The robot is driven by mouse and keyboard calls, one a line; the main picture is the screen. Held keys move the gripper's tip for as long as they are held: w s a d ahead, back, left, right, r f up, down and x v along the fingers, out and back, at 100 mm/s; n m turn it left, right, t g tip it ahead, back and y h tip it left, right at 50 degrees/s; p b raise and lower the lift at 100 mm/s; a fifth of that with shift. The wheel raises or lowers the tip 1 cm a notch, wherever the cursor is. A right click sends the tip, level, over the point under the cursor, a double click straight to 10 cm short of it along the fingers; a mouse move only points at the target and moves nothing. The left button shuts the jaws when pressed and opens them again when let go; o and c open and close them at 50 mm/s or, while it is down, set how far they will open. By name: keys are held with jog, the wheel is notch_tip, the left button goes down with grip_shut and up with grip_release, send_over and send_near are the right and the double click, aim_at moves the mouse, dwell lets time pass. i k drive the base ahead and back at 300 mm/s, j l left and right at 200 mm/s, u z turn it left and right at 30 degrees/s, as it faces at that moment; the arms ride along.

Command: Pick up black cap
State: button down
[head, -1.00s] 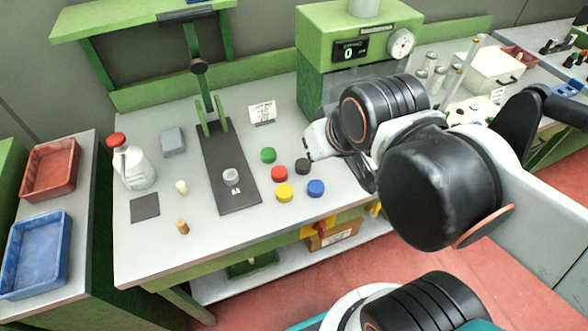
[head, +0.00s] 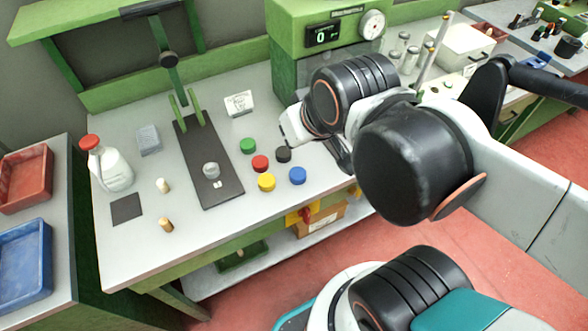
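The black cap (head: 283,154) lies on the grey workbench (head: 230,230), right of the red cap (head: 260,163) and above the blue cap (head: 298,175). The green cap (head: 248,146) and yellow cap (head: 266,182) are close by. My gripper (head: 288,138) is at the end of the arm, just up and right of the black cap in the picture, and appears apart from it. Its fingers are mostly hidden by the wrist and too small to read.
A dark press plate (head: 223,187) with a grey cap stands left of the coloured caps. Two corks, a white bottle (head: 112,170) with a red top and a small sign (head: 239,103) are on the bench. A green machine (head: 290,50) stands behind my gripper.

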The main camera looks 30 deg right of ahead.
aim_at(282, 156)
jog(key=z, duration=1.2)
jog(key=j+u, duration=0.25)
jog(key=j, duration=0.45)
jog(key=k+j+u, duration=0.1)
jog(key=j+u, duration=0.2)
jog(key=j, duration=0.4)
